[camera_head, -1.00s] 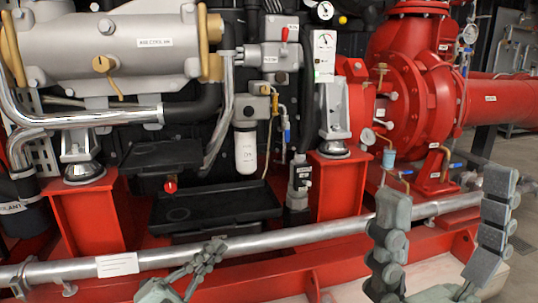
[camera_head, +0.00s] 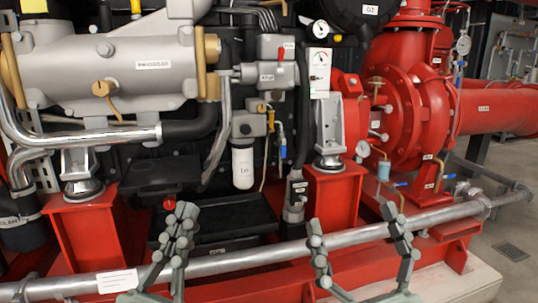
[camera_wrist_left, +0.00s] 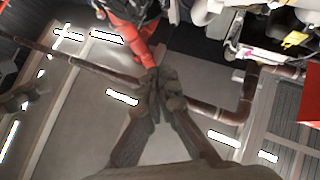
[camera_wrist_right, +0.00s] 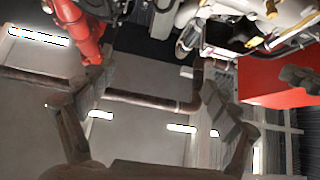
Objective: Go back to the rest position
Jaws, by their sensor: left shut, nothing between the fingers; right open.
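My left gripper (camera_head: 183,218) is in the lower left of the head view, with its fingers pointing up and in front of the pump frame. Its fingertips meet with nothing between them, as the left wrist view also shows (camera_wrist_left: 158,88). My right gripper (camera_head: 352,222) is in the lower middle of the head view, its two fingers spread wide apart. In the right wrist view (camera_wrist_right: 150,95) the space between its fingers is empty. Neither gripper holds anything.
The red fire pump (camera_head: 392,120) stands behind my right gripper. A grey horizontal pipe (camera_head: 255,262) runs behind both grippers. Black trays (camera_head: 230,222) sit between red pedestals (camera_head: 88,235). Open floor (camera_head: 505,240) shows at the right.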

